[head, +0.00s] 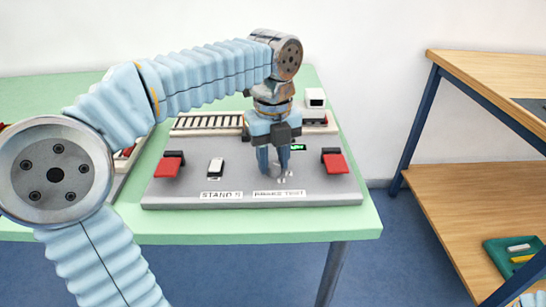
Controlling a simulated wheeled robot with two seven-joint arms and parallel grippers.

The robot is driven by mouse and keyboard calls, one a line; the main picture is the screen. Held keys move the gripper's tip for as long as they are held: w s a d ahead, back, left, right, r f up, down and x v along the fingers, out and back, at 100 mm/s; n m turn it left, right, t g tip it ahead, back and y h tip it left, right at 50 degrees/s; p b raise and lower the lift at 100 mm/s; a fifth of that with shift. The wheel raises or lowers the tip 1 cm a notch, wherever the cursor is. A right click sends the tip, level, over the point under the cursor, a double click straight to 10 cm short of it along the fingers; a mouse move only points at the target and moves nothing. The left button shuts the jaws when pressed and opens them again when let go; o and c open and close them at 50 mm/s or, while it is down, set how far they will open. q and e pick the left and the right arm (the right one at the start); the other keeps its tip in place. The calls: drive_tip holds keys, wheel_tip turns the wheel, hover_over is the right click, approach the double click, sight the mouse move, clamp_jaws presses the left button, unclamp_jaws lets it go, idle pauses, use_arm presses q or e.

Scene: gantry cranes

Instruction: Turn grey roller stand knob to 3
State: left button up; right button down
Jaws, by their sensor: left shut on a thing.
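The grey roller stand (220,185) lies on the green table, with labels reading "STAND 5" and what looks like "BRAKE TEST" on its front edge. My left gripper (273,170) reaches down over the right-middle of the stand's panel, pointing downward. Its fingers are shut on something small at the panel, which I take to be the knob. The fingers hide the knob, so its pointer cannot be read. Small white marks show on the panel just in front of the fingertips. My right gripper is not in view.
Red pedals or flaps (168,165) (335,162) sit at both sides of the stand. A black-and-white switch (216,167) is left of my gripper. Rollers (208,122) and a small green display (298,147) are behind. A wooden shelf unit (450,190) stands right, holding a green tray (500,258).

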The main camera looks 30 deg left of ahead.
sight(273, 164)
use_arm(q)
drive_tip(key=m, duration=0.6)
drive_tip(key=shift+m, duration=0.3)
idle(0.4)
drive_tip(key=o, duration=1)
drive_tip(key=shift+o, duration=0.2)
drive_tip(key=shift+r, duration=0.1)
wheel_tip(273, 164, up, 14)
drive_tip(key=shift+f, duration=0.2)
